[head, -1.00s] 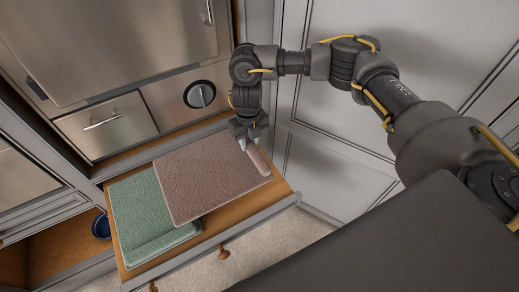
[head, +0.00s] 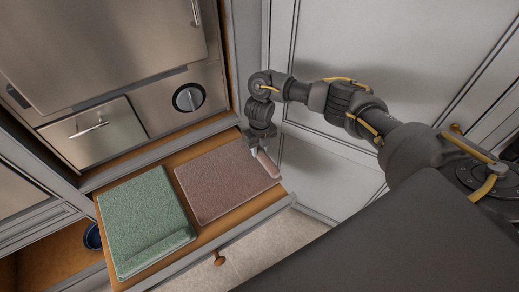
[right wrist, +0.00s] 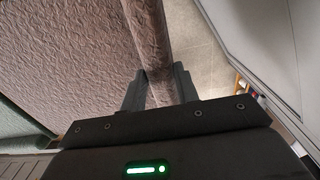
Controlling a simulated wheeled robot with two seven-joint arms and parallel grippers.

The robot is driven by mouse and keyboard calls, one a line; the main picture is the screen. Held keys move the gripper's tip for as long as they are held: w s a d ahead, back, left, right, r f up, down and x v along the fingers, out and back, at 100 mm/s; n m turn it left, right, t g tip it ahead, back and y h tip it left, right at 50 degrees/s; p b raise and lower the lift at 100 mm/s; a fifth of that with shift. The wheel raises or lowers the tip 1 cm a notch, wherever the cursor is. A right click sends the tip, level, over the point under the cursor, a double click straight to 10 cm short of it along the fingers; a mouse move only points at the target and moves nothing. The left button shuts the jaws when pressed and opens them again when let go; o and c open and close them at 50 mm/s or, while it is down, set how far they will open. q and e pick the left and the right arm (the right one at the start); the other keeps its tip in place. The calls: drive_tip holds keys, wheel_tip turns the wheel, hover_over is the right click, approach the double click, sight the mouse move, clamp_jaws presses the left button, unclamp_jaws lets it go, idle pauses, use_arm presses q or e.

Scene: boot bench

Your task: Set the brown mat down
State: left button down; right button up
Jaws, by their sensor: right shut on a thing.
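The brown mat (head: 222,182) is flat in the right part of the open drawer, beside the green mat (head: 143,215) with a narrow strip of wood between them. It looks level and low; whether its whole underside touches the drawer floor is hard to tell. My right gripper (head: 257,152) is shut on its thick rolled right edge. In the right wrist view the fingers (right wrist: 160,90) stand on both sides of the roll, and the brown mat (right wrist: 80,40) spreads to the left. My left gripper is not in view.
The wooden drawer (head: 165,158) has a grey front with a round knob (head: 219,258). Steel appliance fronts with a dial (head: 188,97) stand behind it. A pale panelled door (head: 320,190) is close on the right. A blue bowl (head: 93,237) shows at the lower left.

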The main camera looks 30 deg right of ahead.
drive_tip(key=shift+f, duration=0.15)
drive_tip(key=o, duration=0.7)
drive_tip(key=shift+f, duration=0.1)
drive_tip(key=o, duration=0.4)
drive_tip(key=shift+r, duration=0.3)
drive_tip(key=shift+r+p, duration=0.85)
drive_tip(key=shift+r, duration=5.1)
